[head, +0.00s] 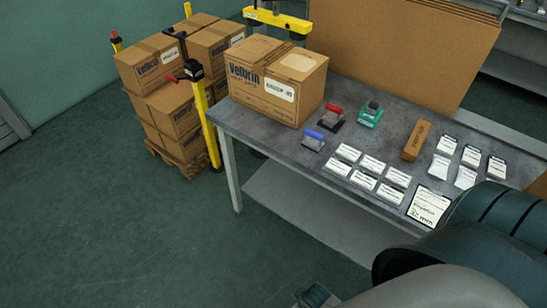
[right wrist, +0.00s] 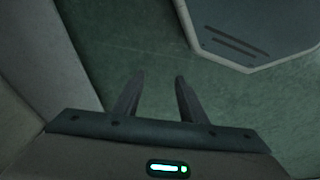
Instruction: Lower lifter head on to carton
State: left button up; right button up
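A brown Velbrin carton (head: 252,102) stands upright on the near left end of the grey table (head: 232,122). The lifter head, a yellow bar (head: 278,20) with dark pads under it, shows at the top of the head view, above the carton's far edge in the picture. I see a gap between bar and carton top, but cannot tell how high or how far behind it hangs. The top of the lifter is cut off. My right gripper (right wrist: 155,80) is open and empty over green floor in the right wrist view. My left gripper is not in view.
Stacked cartons (head: 172,104) on a pallet stand left of the table, beside a yellow post (head: 206,122). Red (head: 331,116), blue (head: 314,138) and green (head: 369,114) stampers, a small brown box (head: 416,141) and several labels lie on the table. A brown board (head: 415,45) stands behind. Floor at front left is clear.

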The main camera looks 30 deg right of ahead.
jog(key=w+d+r+m+t, duration=0.1)
jog(key=w+r, duration=0.3)
jog(key=r, duration=0.4)
jog(key=w+r+m+t+p, duration=0.1)
jog(key=w+r, duration=0.3)
jog(key=r, duration=0.4)
jog(key=w+d+r+m+t, duration=0.1)
jog(key=w+r, duration=0.3)
jog(key=r, duration=0.4)
jog(key=w+d+r+m+t+h, duration=0.15)
jog(key=w+d+r+m, duration=0.25)
jog(key=w+r, duration=0.5)
jog(key=w+d+r+m+t, duration=0.35)
jog(key=w+r, duration=0.35)
jog(key=r, duration=0.3)
jog(key=w+d+r+m+t+h, duration=0.1)
jog(key=w+d+r+m, duration=0.3)
jog(key=r, duration=0.6)
jog(key=w+d+r+m+t+h, duration=0.2)
jog(key=w+r+m, duration=0.4)
jog(key=r, duration=0.4)
jog(key=w+d+r+m+t+h, duration=0.2)
jog(key=d+r+m, duration=0.4)
jog(key=r, duration=0.5)
jog(key=w+t, duration=0.1)
jog(key=w, duration=0.1)
jog(key=shift+w+d, duration=0.3)
jog(key=shift+w, duration=0.1)
